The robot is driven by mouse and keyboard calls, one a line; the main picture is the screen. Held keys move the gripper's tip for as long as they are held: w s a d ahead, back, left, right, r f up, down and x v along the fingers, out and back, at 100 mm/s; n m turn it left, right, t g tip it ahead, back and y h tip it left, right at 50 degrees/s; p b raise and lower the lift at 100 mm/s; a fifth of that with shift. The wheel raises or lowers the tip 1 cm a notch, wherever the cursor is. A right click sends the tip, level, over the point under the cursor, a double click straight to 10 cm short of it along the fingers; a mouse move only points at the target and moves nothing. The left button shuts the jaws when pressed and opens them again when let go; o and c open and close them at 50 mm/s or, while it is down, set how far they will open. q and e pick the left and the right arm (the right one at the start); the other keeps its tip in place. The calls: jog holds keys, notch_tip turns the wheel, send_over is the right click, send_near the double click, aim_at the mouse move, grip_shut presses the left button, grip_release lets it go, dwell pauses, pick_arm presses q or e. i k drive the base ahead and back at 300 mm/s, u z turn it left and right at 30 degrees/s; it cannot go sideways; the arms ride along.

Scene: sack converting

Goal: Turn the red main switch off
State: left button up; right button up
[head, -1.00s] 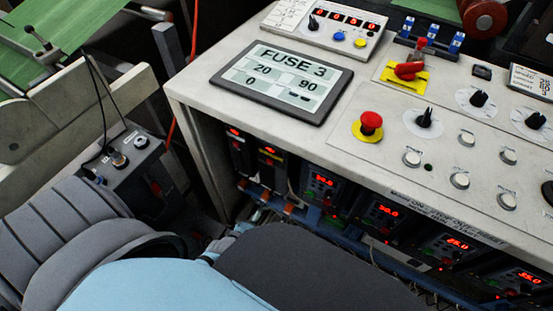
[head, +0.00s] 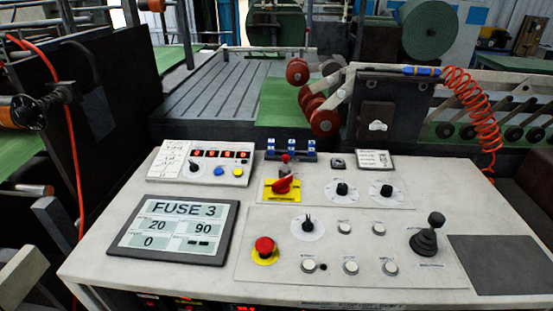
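The red main switch (head: 284,185) is a red rotary handle on a yellow plate (head: 270,193), near the middle back of the control panel in the head view. Its handle lies slanted across the plate. A small red-topped lever (head: 286,159) stands just behind it. In front of it is a separate red mushroom button (head: 265,246) on a yellow disc. Neither of my grippers shows in the head view, and nothing touches the switch.
The white console (head: 105,255) carries a screen (head: 175,228) reading FUSE 3, a counter box (head: 201,163), black knobs, white buttons and a black joystick (head: 428,236). Red rollers (head: 318,116) and a coiled orange hose (head: 472,105) stand behind. The space above the panel is clear.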

aim_at(281, 187)
jog(key=u, duration=0.05)
jog(key=k, duration=0.5)
jog(key=z, duration=1.55)
jog(key=i, duration=1.05)
jog(key=u, duration=2.1)
